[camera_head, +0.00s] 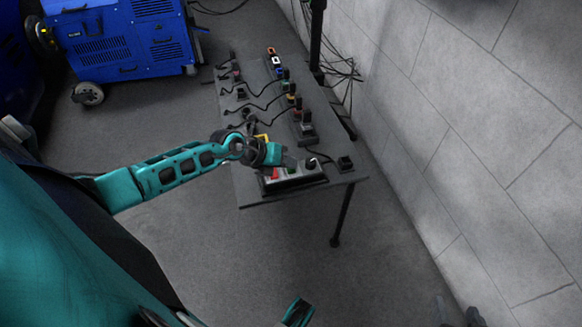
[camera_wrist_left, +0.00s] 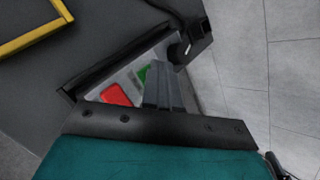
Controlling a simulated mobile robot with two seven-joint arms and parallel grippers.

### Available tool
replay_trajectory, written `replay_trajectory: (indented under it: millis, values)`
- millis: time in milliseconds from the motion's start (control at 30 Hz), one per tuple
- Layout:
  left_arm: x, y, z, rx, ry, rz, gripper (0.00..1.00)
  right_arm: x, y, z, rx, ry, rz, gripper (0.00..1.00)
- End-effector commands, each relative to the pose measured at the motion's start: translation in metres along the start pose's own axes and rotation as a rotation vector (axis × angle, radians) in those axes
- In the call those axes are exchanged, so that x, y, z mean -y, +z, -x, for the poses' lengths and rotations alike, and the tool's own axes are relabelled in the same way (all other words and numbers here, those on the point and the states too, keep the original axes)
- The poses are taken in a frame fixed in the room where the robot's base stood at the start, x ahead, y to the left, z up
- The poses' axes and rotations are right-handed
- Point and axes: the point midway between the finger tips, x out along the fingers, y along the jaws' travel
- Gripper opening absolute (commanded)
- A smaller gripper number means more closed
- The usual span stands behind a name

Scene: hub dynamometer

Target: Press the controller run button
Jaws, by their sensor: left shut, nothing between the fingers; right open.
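The controller (camera_head: 300,183) is a dark box with a light top panel at the near end of the table. It carries a red button (camera_wrist_left: 117,95), a green button (camera_wrist_left: 145,74) and a black knob (camera_head: 311,163). My left gripper (camera_head: 290,161) is shut and empty, over the controller. In the left wrist view its fingertips (camera_wrist_left: 159,68) overlap the green button's right side and hide part of it; I cannot tell whether they touch it. The red button lies to the left of the fingers.
The dark table (camera_head: 262,196) holds several cabled connectors and a row of coloured sockets (camera_head: 277,62) behind the controller. A yellow frame (camera_wrist_left: 32,32) lies near it. A grey block wall (camera_head: 480,130) stands at right, a blue machine (camera_head: 120,40) at the back left.

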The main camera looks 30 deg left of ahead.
Motion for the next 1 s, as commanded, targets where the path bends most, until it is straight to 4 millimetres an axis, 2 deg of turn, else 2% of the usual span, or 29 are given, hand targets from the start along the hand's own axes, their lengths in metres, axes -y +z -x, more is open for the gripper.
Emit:
replay_trajectory:
  millis: [367, 733, 1000]
  values:
    - [0.0, -0.001, -0.001, -0.003, 0.001, 0.0, 0.0, 0.0, 0.0, 0.0, 0.0, 0.0, 0.001, 0.57]
    - [0.008, 0.007, 0.011, -0.002, 0.001, 0.0, 0.0, 0.0, -0.017, 0.011, 0.001, 0.0, 0.004, 0.57]
    - [0.008, 0.007, 0.011, -0.001, 0.001, 0.0, 0.0, 0.0, -0.018, 0.012, 0.0, 0.0, 0.004, 0.57]
